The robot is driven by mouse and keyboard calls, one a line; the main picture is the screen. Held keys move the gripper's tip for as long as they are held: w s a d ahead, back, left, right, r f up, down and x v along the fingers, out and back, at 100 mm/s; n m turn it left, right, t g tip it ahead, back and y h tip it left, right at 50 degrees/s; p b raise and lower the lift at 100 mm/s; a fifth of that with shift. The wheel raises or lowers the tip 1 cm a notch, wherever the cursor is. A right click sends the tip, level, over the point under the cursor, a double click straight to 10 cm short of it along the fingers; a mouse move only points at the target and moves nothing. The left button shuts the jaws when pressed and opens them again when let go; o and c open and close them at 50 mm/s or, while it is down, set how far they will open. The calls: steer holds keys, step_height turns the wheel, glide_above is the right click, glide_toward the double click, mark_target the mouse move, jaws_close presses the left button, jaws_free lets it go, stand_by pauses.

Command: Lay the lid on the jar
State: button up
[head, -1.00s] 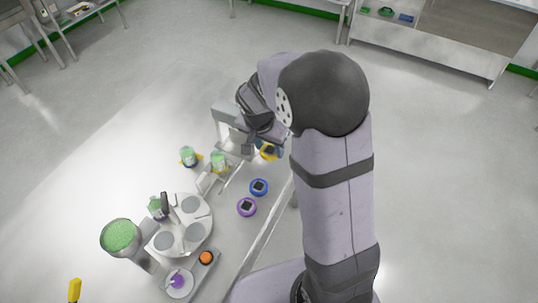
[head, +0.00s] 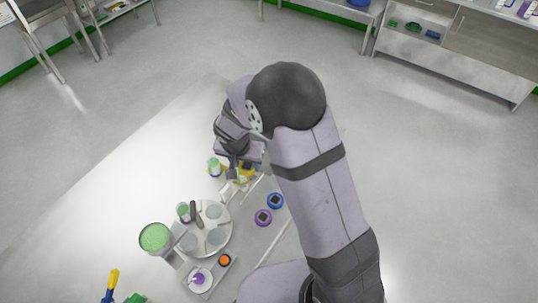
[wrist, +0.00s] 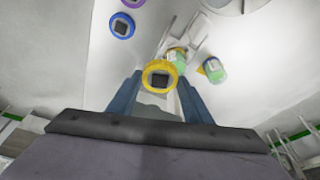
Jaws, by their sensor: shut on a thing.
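A yellow lid (wrist: 159,77) with a dark square knob is held between the blue fingers of my gripper (wrist: 159,98), which is shut on it. The lid (head: 247,168) also shows below my gripper in the head view. A jar with green contents (wrist: 178,56) stands just beyond the lid in the wrist view, partly hidden by it. A second green-filled jar (wrist: 213,70) stands to its right, with yellow beside it; it also shows in the head view (head: 215,168). The gap between lid and nearer jar is hard to judge.
A blue lid (head: 276,200) and a purple lid (head: 263,217) lie near the table's right edge. A round turntable (head: 222,240) and a large container of green granules (head: 156,237) stand nearer me. An orange lid (head: 224,260) lies farther down.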

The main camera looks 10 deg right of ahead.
mark_target(240, 165)
steer(key=shift+w+a+r+n+y, duration=0.15)
steer(key=shift+w+a+n, duration=0.2)
steer(key=shift+w, duration=0.3)
steer(key=shift+w+a+r+n+y, duration=0.15)
steer(key=shift+w+a+n, duration=0.2)
steer(key=shift+w, duration=0.35)
steer(key=shift+w+a+r+n, duration=0.15)
steer(key=shift+w+a+n, duration=0.2)
steer(key=shift+w, duration=0.3)
steer(key=shift+d+f+b, duration=0.1)
steer(key=shift+f+b, duration=0.1)
steer(key=shift+b, duration=0.1)
steer(key=shift+f+b, duration=1.5)
steer(key=shift+f, duration=0.8)
steer(key=shift+b, duration=0.4)
steer(key=shift+f+b, duration=0.9)
steer(key=shift+b, duration=0.4)
stand_by(0.4)
steer(key=o, duration=1.4)
